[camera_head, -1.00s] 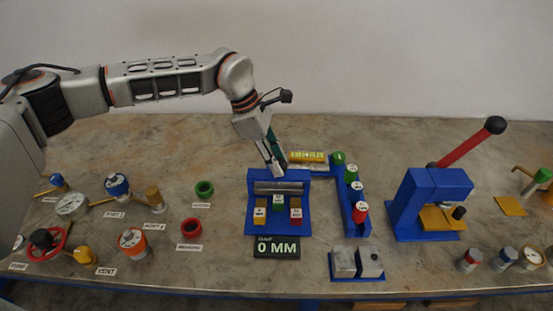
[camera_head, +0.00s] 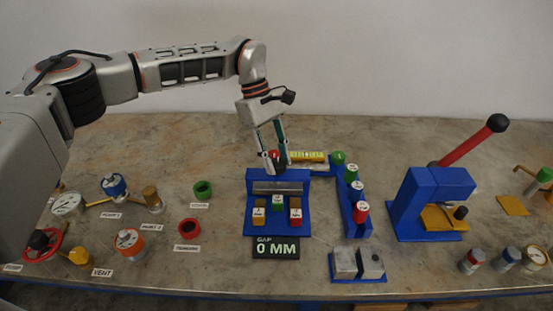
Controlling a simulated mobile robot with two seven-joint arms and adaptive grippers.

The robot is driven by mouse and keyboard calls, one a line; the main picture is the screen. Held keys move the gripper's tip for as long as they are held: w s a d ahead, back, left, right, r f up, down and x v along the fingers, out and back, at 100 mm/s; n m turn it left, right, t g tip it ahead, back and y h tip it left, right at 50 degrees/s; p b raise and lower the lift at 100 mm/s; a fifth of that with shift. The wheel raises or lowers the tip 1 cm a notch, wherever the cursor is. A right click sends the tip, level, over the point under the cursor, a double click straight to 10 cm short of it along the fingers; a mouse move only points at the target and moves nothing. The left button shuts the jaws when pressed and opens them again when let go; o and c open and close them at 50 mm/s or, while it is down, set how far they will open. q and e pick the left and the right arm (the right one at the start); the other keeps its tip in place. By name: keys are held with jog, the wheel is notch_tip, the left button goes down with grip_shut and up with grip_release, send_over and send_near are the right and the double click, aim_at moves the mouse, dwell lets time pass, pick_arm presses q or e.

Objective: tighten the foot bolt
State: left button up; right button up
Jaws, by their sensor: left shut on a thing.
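My left gripper (camera_head: 274,162) points down just behind the grey bar (camera_head: 278,187) of a blue fixture (camera_head: 252,222). It is shut on a small red-topped piece (camera_head: 274,154) that shows between its fingers. The fingers and the bar hide the piece's lower part, so I cannot tell whether it is seated or whether it is the foot bolt. A black display (camera_head: 276,248) reads GAP 0 MM. My right gripper is out of view.
A blue rack (camera_head: 358,226) with green and red capped pieces stands close right of the fixture. A blue press (camera_head: 430,200) with a red lever stands farther right. Valves and gauges, such as an orange gauge (camera_head: 129,242), fill the left.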

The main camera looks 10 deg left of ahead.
pick_arm(q)
jog(key=shift+f, duration=0.1)
dwell(0.3)
jog(key=o, duration=1.1)
jog(key=v, duration=1.2)
